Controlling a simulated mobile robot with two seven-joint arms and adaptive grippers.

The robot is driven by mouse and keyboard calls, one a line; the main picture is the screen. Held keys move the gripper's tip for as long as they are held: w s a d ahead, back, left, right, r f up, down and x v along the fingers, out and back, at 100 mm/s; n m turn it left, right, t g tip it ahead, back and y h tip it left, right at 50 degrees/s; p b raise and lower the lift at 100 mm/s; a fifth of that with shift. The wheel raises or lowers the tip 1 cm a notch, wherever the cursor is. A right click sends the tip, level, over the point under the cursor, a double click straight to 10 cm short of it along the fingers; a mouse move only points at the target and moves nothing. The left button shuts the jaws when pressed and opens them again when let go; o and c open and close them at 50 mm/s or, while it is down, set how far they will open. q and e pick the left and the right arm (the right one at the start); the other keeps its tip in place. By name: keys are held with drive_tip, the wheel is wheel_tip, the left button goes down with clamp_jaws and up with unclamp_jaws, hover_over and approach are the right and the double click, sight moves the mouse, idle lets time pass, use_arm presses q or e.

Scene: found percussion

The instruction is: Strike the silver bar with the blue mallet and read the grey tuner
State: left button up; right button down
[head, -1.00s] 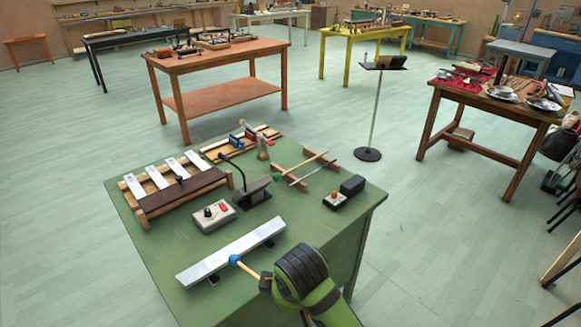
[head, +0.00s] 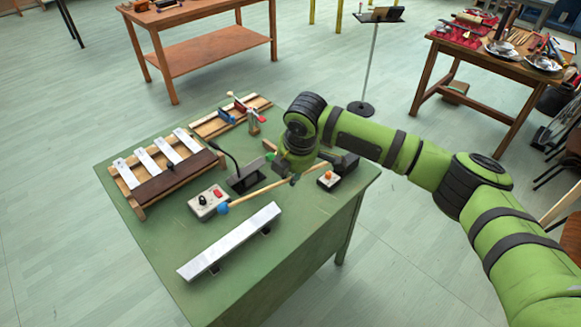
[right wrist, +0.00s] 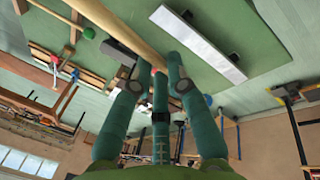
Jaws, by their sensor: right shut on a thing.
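The silver bar (head: 232,241) lies on low supports along the front of the green table, and it also shows in the right wrist view (right wrist: 198,45). My right gripper (head: 295,180) is shut on the wooden handle of the blue mallet (head: 256,193). The handle crosses the right wrist view (right wrist: 118,28) between the fingers (right wrist: 160,78). The blue head is beside the white box, behind the bar and apart from it in the picture; its height is unclear. A dark grey device with a bent stalk, seemingly the grey tuner (head: 246,178), stands behind the handle; its reading is not visible. My left gripper is out of view.
A white box (head: 208,202) with a black knob and red button sits close to the mallet head. A wooden frame with several pale bars (head: 160,166) stands at the left. A small box with an orange button (head: 327,179) is near my right gripper. The table's front-left corner is bare.

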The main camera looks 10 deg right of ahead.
drive_tip(key=shift+d+r+p, duration=0.1)
drive_tip(key=shift+r+p, duration=0.05)
drive_tip(key=shift+p, duration=0.35)
drive_tip(key=shift+f, duration=0.3)
drive_tip(key=shift+f+b, duration=0.85)
drive_tip(key=shift+f, duration=1.45)
drive_tip(key=shift+f, duration=0.1)
